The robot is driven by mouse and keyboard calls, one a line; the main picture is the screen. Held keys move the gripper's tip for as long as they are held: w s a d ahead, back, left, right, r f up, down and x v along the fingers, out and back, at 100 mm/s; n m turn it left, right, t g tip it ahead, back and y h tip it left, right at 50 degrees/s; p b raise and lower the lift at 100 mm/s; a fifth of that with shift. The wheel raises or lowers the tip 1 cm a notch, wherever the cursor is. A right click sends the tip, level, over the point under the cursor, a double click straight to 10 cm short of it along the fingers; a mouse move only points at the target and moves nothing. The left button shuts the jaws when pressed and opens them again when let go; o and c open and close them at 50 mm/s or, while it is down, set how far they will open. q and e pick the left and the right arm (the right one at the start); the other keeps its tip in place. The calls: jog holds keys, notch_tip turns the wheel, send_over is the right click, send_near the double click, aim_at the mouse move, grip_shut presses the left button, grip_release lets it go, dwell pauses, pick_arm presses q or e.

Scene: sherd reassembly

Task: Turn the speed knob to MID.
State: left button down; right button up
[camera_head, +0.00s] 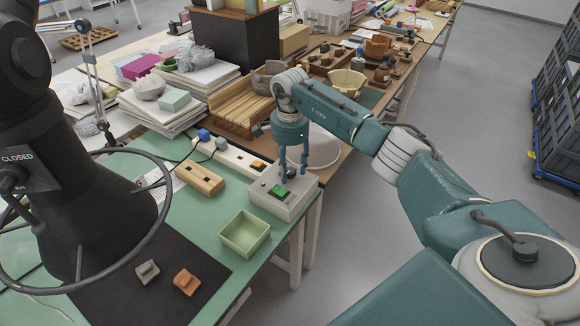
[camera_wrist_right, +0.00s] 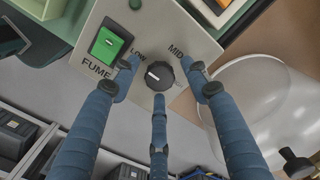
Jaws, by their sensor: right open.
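A light grey control box (camera_head: 298,207) stands at the right edge of the green table. Its black speed knob (camera_wrist_right: 160,76) shows in the right wrist view, with a white pointer mark on its left side, toward the LOW label (camera_wrist_right: 138,55) and away from the MID label (camera_wrist_right: 176,50). A lit green FUME switch (camera_wrist_right: 108,46) sits left of the knob. My right gripper (camera_head: 292,173) is over the box, its three blue fingers (camera_wrist_right: 161,82) open and spread around the knob. I cannot tell whether they touch it. My left gripper is out of view.
A pale green square tray (camera_head: 245,233) and a wooden block (camera_head: 199,179) are near the box. A large dark hood (camera_head: 80,190) with a ring and a CLOSED sign fills the left. A transparent dome (camera_head: 322,147) stands behind the gripper. Two sherds lie on the dark mat (camera_head: 150,305).

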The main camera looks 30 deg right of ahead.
jog(key=c, duration=1.2)
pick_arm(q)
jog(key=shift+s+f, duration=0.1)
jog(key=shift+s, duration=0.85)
pick_arm(e)
jog(key=shift+o, duration=0.2)
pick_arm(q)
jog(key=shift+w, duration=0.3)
pick_arm(e)
jog(key=shift+m, duration=0.4)
jog(key=shift+d+m, duration=0.1)
jog(key=shift+m, duration=0.5)
jog(key=m, duration=0.6)
jog(key=shift+r, duration=0.1)
jog(key=m, duration=0.4)
jog(key=shift+m, duration=0.4)
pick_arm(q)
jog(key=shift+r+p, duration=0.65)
pick_arm(e)
jog(key=m, duration=0.4)
jog(key=shift+m, duration=0.4)
